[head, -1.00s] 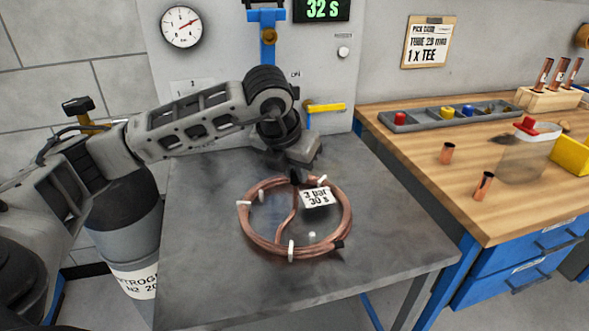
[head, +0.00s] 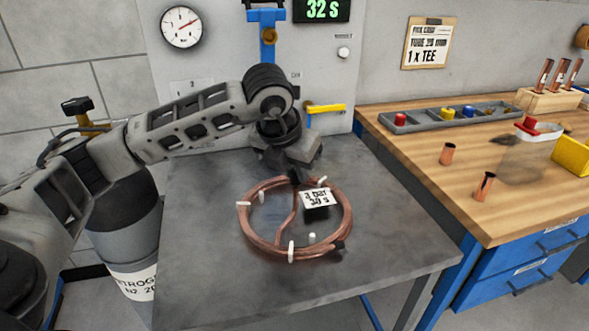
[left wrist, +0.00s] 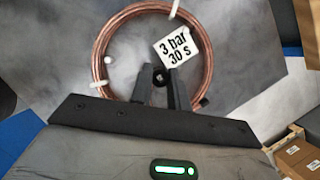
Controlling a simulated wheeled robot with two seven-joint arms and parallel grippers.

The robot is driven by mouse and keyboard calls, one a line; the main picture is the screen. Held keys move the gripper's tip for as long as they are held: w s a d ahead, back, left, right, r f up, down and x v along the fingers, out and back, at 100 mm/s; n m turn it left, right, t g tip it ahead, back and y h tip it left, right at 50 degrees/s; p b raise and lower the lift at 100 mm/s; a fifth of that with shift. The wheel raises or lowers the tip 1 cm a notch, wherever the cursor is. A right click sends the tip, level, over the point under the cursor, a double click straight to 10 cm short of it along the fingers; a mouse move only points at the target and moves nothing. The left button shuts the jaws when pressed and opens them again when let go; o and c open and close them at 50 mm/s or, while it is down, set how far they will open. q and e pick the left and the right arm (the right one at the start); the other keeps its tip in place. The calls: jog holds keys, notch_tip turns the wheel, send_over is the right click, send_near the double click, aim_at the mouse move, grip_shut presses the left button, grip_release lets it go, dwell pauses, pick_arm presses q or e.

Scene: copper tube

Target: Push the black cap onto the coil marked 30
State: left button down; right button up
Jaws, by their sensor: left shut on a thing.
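The copper coil (head: 348,222) lies on the grey table, tied with white clips, and carries a white tag (head: 318,197) reading 3 bar, 30 s. A dark end piece (head: 338,244) sits at its lower right. My left gripper (head: 296,180) is over the coil's far side, pointing down. In the left wrist view, my left gripper (left wrist: 160,78) has its fingers around a small dark round piece, which looks like the black cap (left wrist: 160,76). The coil (left wrist: 98,55) is beyond the fingers there. Whether the cap touches a tube end is hidden. My right gripper is out of view.
The grey table (head: 210,270) is clear around the coil. A panel with a gauge (head: 181,27) and yellow lever (head: 326,108) stands behind. A wooden bench (head: 425,130) at right holds a parts tray (head: 430,118) and copper pieces (head: 447,153). A gas cylinder (head: 125,230) stands at left.

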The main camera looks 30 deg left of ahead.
aim_at(293, 183)
pick_arm(q)
jog(key=shift+f, duration=0.15)
jog(key=shift+f+b, duration=0.25)
jog(key=shift+b, duration=0.15)
jog(key=shift+f+b, duration=1.05)
jog(key=shift+f+b, duration=0.65)
jog(key=c, duration=1.3)
grip_release()
jog(key=shift+o, duration=0.2)
